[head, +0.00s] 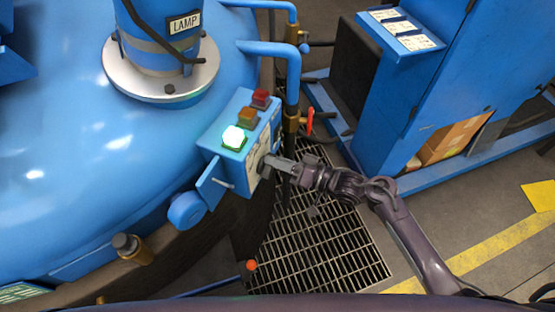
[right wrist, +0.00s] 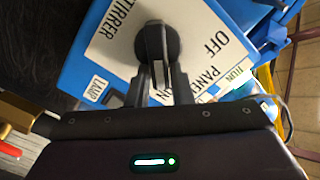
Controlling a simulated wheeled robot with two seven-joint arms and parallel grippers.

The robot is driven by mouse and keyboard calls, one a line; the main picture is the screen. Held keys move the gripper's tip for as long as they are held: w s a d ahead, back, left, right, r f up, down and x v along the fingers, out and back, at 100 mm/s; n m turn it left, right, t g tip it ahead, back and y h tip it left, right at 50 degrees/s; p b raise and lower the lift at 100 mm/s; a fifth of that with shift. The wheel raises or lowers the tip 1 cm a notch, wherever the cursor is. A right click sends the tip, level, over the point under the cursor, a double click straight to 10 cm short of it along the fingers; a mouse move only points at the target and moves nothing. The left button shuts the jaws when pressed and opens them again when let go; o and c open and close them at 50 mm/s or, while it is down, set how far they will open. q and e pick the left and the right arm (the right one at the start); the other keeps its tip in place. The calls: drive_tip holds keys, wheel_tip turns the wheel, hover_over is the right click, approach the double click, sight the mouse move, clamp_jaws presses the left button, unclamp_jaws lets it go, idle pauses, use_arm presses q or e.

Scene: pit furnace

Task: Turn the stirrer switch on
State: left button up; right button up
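The stirrer switch (right wrist: 148,38) is a dark round knob with a raised grip, on a white plate (right wrist: 104,50) marked STIRRER and OFF in the right wrist view. In the head view the plate is on the right side of the blue control box (head: 228,165), and my gripper largely hides the knob. My right gripper (head: 268,163) is at the knob. In the right wrist view its fingers (right wrist: 160,80) are close together, at or around the grip. I cannot tell whether they press on it. My left gripper is out of view.
The box carries a lit green lamp (head: 234,138), an orange lamp (head: 247,117) and a red lamp (head: 261,98). Blue pipes (head: 292,75) and a red-handled valve (head: 310,122) stand behind my gripper. A floor grate (head: 320,245) lies below, and a blue cabinet (head: 420,90) stands right.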

drive_tip(key=o, duration=0.3)
drive_tip(key=shift+o, duration=0.2)
drive_tip(key=b+v, duration=0.1)
drive_tip(key=v, duration=0.7)
drive_tip(key=shift+f, duration=0.1)
